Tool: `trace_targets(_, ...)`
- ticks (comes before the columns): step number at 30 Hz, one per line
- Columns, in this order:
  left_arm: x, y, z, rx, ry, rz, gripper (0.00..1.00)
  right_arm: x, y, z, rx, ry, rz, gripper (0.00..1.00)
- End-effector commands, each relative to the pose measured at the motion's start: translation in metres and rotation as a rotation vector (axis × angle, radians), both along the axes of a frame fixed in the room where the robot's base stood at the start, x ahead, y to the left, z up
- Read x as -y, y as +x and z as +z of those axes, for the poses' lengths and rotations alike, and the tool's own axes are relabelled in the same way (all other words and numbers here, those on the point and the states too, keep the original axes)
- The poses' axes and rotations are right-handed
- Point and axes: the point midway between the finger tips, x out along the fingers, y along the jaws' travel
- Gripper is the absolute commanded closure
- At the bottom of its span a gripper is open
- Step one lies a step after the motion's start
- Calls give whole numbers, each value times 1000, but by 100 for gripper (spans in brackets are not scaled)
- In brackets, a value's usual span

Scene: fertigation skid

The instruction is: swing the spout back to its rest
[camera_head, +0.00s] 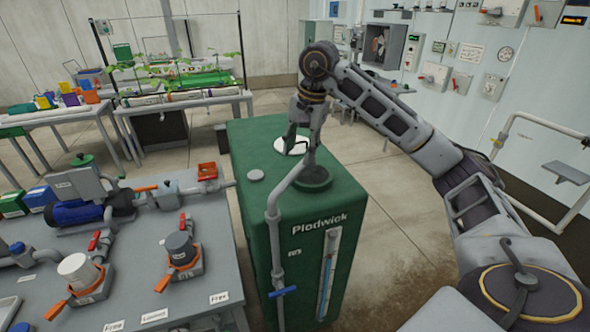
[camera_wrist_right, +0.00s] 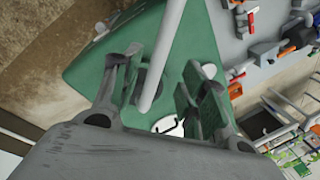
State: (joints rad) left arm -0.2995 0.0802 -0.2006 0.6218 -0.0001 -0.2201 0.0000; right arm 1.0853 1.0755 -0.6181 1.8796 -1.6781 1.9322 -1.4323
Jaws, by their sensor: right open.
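The spout (camera_head: 290,184) is a grey pipe that rises from a standpipe at the green tank's front left corner and slants over the tank top. Its far end is near a dark green round collar (camera_head: 313,180). My right gripper (camera_head: 303,140) is above the tank top at the spout's far end, pointing down. In the right wrist view the spout (camera_wrist_right: 168,40) runs between the two spread fingers of my right gripper (camera_wrist_right: 161,64). The fingers are open, and I cannot tell whether either touches the pipe. The spout's rest cannot be made out. My left gripper is out of view.
The green tank (camera_head: 350,215) labelled Plodwick has a blue valve handle (camera_head: 284,291) and a level gauge (camera_head: 327,270) in front. A pale disc (camera_head: 292,146) lies on its top. A grey bench (camera_head: 205,285) with valves stands at left. Floor is clear behind the tank.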

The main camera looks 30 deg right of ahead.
Motion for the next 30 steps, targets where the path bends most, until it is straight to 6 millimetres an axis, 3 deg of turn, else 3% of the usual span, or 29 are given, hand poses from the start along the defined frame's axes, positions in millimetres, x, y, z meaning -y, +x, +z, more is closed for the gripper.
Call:
trace_targets(18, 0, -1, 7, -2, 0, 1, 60, -6, 10, -63, -2, -1, 0, 57)
trace_targets(30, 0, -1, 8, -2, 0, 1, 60, -7, 13, -74, 1, -1, 1, 57)
